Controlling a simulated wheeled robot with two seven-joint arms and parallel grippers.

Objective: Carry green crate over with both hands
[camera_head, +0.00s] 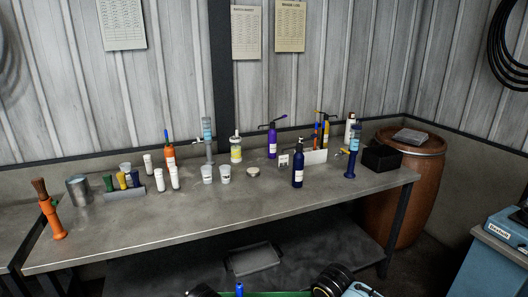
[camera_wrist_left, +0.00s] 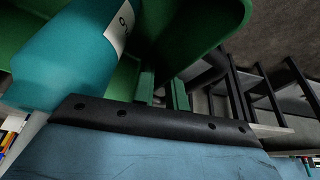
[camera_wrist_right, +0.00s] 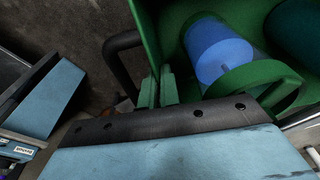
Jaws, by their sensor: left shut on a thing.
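The green crate shows as a thin rim (camera_head: 290,294) at the bottom edge of the head view, and its walls (camera_wrist_left: 222,22) fill the top of the left wrist view. It also shows in the right wrist view (camera_wrist_right: 145,28). A teal bottle with a white label (camera_wrist_left: 65,50) and a blue cylinder (camera_wrist_right: 222,52) are inside it. My left gripper (camera_wrist_left: 162,92) is shut on the crate's wall. My right gripper (camera_wrist_right: 158,90) has its fingers close together at the opposite wall; their grip is unclear. Most of the crate is below the head view.
A grey workbench (camera_head: 205,215) with bottles, cups and a brush stands ahead; its front strip is clear. A grey tray (camera_head: 253,258) lies on its lower shelf. A brown barrel (camera_head: 408,195) stands at its right end. A blue-grey cabinet (camera_head: 490,265) is at far right.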

